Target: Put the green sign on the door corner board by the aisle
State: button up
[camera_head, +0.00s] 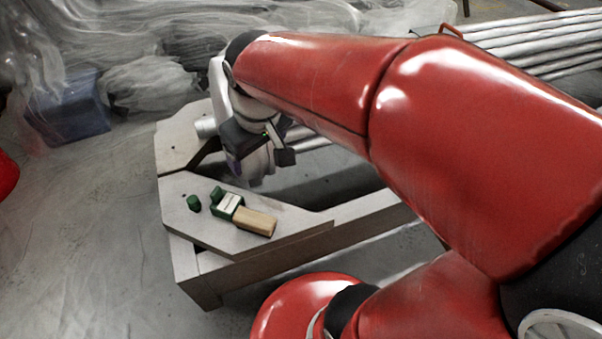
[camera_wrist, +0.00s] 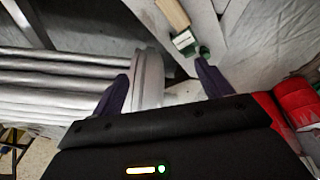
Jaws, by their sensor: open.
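A grey-white corner board (camera_head: 190,225) lies on a low wooden frame in the head view. On it are a small green peg-like piece (camera_head: 194,203), another green piece (camera_head: 217,193) and a brush-like item (camera_head: 255,221) with a wooden handle and a green-and-white band. I cannot tell which green piece is the sign. My gripper (camera_head: 255,172) hangs beyond these items, apart from them. In the wrist view its purple fingers (camera_wrist: 162,88) are spread, with a pale silvery surface showing between them. The brush-like item (camera_wrist: 184,38) and a green piece (camera_wrist: 203,52) lie past the right finger.
A second corner board (camera_head: 172,148) with a silvery cylinder (camera_head: 205,127) is behind. Silvery pipes (camera_head: 540,45) run to the right. Plastic sheeting (camera_head: 110,40) and a blue box (camera_head: 70,108) are at the back left. The floor at front left is clear.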

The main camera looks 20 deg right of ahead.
jog(key=s+d+m+t, duration=0.2)
jog(key=s+d+m, duration=0.2)
jog(key=s, duration=0.5)
jog(key=shift+s+d+r+t, duration=0.3)
jog(key=shift+r, duration=0.1)
